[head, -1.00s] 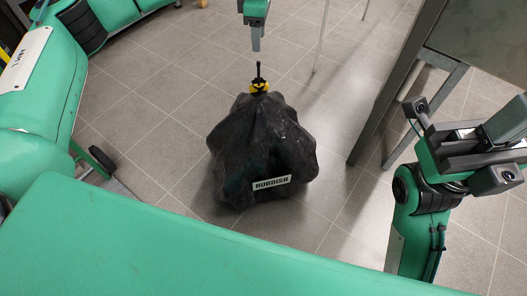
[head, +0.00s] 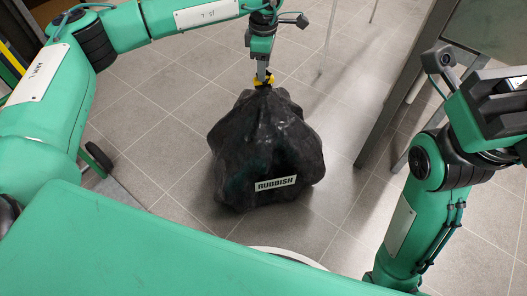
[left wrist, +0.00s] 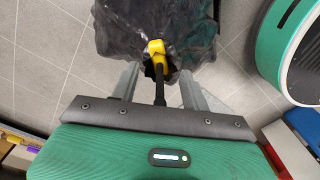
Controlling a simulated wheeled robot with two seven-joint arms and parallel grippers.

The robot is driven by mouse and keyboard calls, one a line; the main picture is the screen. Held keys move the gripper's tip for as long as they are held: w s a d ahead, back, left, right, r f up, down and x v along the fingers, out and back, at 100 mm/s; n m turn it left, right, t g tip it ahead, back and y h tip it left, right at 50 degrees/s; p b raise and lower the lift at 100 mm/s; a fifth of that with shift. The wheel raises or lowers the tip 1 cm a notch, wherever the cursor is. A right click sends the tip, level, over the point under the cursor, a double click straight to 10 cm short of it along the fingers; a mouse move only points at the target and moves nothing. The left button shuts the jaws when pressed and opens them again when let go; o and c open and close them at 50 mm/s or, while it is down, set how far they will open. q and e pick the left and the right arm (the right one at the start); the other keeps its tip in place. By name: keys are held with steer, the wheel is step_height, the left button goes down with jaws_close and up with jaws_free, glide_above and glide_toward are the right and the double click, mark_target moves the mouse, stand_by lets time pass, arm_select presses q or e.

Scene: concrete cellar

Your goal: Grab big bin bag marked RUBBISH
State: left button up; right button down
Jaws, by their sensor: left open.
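The big black bin bag (head: 262,140) stands upright on the tiled floor, with a white RUBBISH label (head: 276,183) low on its front. Its gathered top has a yellow tie (head: 264,80) and a dark neck. My left gripper (head: 263,76) points down at the bag's top. In the left wrist view the bag (left wrist: 120,22) fills the top middle. There my left gripper (left wrist: 158,85) is open, its two grey fingers on either side of the black neck below the yellow tie (left wrist: 156,50), with gaps showing. My right gripper (head: 497,100) is at the right edge, away from the bag; its fingers are unclear.
A grey metal table or frame (head: 400,90) with legs stands to the right of the bag. Thin pale legs (head: 331,25) show behind it. The tiled floor (head: 160,125) left of the bag is clear.

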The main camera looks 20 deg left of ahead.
arm_select(q)
steer(key=shift+f, duration=0.45)
jaws_close()
stand_by(1.1)
steer(key=shift+w+r, duration=0.1)
steer(key=shift+r, duration=0.15)
